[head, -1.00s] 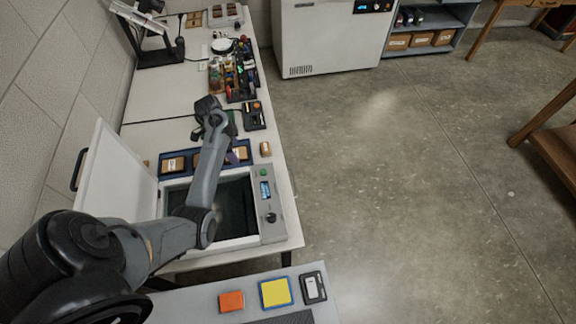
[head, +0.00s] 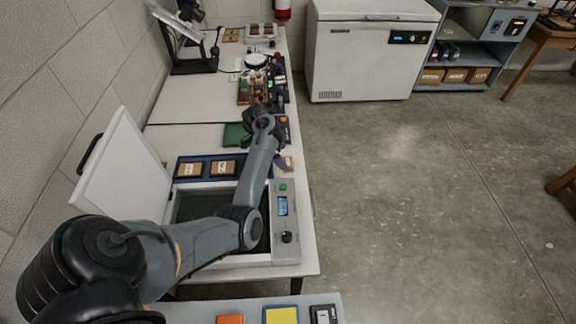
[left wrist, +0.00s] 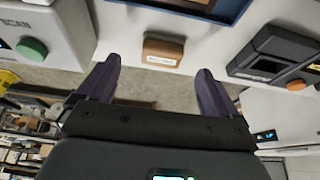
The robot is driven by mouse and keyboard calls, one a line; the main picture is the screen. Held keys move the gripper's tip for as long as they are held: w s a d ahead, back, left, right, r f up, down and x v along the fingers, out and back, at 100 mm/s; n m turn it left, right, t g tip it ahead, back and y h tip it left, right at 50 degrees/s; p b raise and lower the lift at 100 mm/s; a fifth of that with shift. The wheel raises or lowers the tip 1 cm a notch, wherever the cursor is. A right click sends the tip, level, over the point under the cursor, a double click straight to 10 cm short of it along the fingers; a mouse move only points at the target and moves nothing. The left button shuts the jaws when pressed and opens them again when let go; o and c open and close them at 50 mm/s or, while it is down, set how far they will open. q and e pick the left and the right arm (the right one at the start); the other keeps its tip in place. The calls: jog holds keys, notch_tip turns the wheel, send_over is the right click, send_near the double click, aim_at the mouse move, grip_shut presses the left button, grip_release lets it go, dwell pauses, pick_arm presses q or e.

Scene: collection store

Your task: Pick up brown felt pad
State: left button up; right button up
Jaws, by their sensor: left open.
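A small brown block with a white label, which looks like the brown felt pad (left wrist: 163,50), lies on the white bench near its edge. It also shows in the head view (head: 289,164), partly hidden by my gripper. My left gripper (left wrist: 159,68) is open and empty, its purple fingers on either side of the pad's line but short of it. In the head view the left gripper (head: 279,159) is at the bench's right edge, beside the pad. My right gripper is not in view.
A blue tray (head: 179,178) holds brown labelled blocks. An open-lidded machine with a control panel (head: 283,235) stands in front of it. A black device with an orange knob (left wrist: 278,57) sits close to the pad.

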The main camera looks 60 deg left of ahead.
aim_at(287, 161)
pick_arm(q)
jog(key=shift+b+x, duration=0.95)
jog(key=shift+x, duration=1.6)
jog(key=shift+w, duration=0.15)
jog(key=shift+a, duration=0.1)
jog(key=shift+c, duration=0.2)
jog(key=c, duration=1.1)
jog(key=shift+r, duration=0.15)
jog(key=shift+r, duration=0.4)
notch_tip(287, 161, up, 4)
jog(key=shift+f+p, duration=0.1)
jog(key=shift+p, duration=0.95)
jog(key=w+d+r, duration=0.6)
jog(key=w, duration=0.3)
jog(key=shift+w+d+p, duration=0.25)
jog(key=shift+w+p, duration=0.1)
jog(key=shift+p, duration=0.1)
